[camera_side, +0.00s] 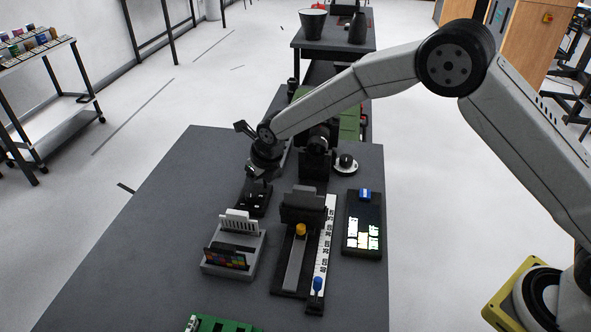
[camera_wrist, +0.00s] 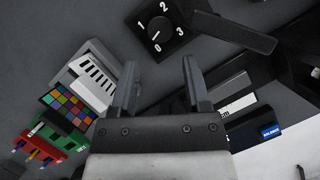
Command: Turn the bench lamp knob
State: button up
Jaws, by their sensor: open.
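The knob (camera_wrist: 155,34) is round and black, on a dark square plate with white numerals 0, 1, 2 and 3 around it, at the top middle of the wrist view. In the side view the knob's dark box (camera_side: 254,202) sits on the table below my gripper (camera_side: 260,173). My gripper is open and empty. In the wrist view my gripper (camera_wrist: 159,66) has its two fingers spread, with the knob beyond the gap between their tips and no contact visible.
A grey rack (camera_side: 228,268) with a white slotted card and a colour chart stands in front of the knob box. A slider fixture (camera_side: 291,275), a ruler (camera_side: 325,245) and a dark panel (camera_side: 364,250) stand to its right. The table (camera_side: 150,250) is bare at left.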

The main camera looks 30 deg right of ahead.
aim_at(250, 194)
jog(key=shift+x, duration=3.5)
grip_shut()
jog(key=shift+a+m, duration=0.1)
jog(key=shift+m, duration=0.7)
jog(key=shift+w+a+m+h, duration=0.15)
jog(key=shift+m+h, duration=0.95)
jog(key=shift+m, duration=1.1)
jog(key=m+h, duration=0.1)
jog(key=m, duration=0.2)
jog(key=m+h, duration=0.1)
jog(key=m, duration=0.1)
jog(key=shift+r+m+g, duration=0.1)
jog(key=shift+m+g, duration=0.3)
